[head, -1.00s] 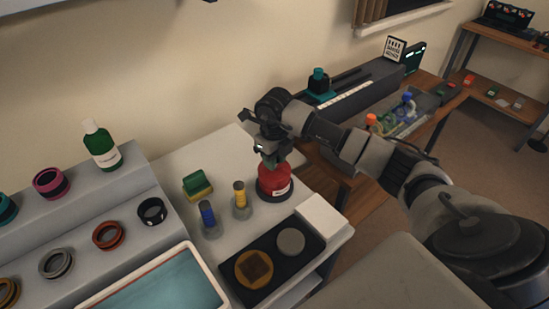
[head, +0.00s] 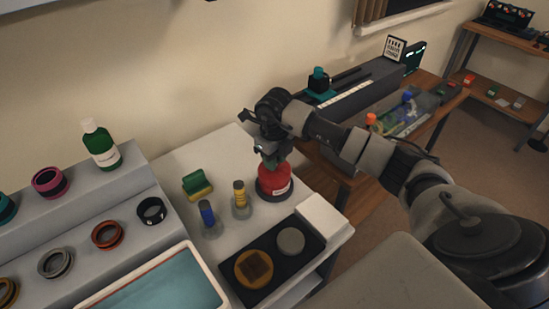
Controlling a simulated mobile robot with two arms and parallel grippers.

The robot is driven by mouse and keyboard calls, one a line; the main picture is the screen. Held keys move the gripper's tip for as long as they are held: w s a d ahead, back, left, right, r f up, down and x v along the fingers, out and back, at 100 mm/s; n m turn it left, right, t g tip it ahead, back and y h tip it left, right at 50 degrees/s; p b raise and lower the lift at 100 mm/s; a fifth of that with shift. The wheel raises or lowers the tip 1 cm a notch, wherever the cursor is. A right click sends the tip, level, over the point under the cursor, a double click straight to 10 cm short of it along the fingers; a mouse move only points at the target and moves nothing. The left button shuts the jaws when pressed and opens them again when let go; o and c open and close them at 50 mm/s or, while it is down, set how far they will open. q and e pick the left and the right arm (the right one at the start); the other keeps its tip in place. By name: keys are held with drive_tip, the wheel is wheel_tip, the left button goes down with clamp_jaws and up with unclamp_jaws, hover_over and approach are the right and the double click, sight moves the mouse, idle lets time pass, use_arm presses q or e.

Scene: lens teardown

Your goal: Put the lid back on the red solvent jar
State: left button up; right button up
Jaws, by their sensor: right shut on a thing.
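The red solvent jar (head: 275,185) stands upright on the white bench top, with a pale label on its front. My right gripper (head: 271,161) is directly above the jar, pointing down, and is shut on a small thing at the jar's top. That thing is probably the lid, but the fingers mostly hide it. I cannot tell whether it touches the jar's mouth. My left gripper is not in view.
A black tray (head: 272,284) and a white block (head: 321,216) lie in front. A wall is behind.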

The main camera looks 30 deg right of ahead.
idle(0.4)
drive_tip(key=o, duration=1.5)
drive_tip(key=shift+r+p, duration=2.3)
drive_tip(key=shift+r, duration=1.2)
drive_tip(key=shift+c, duration=0.6)
clamp_jaws()
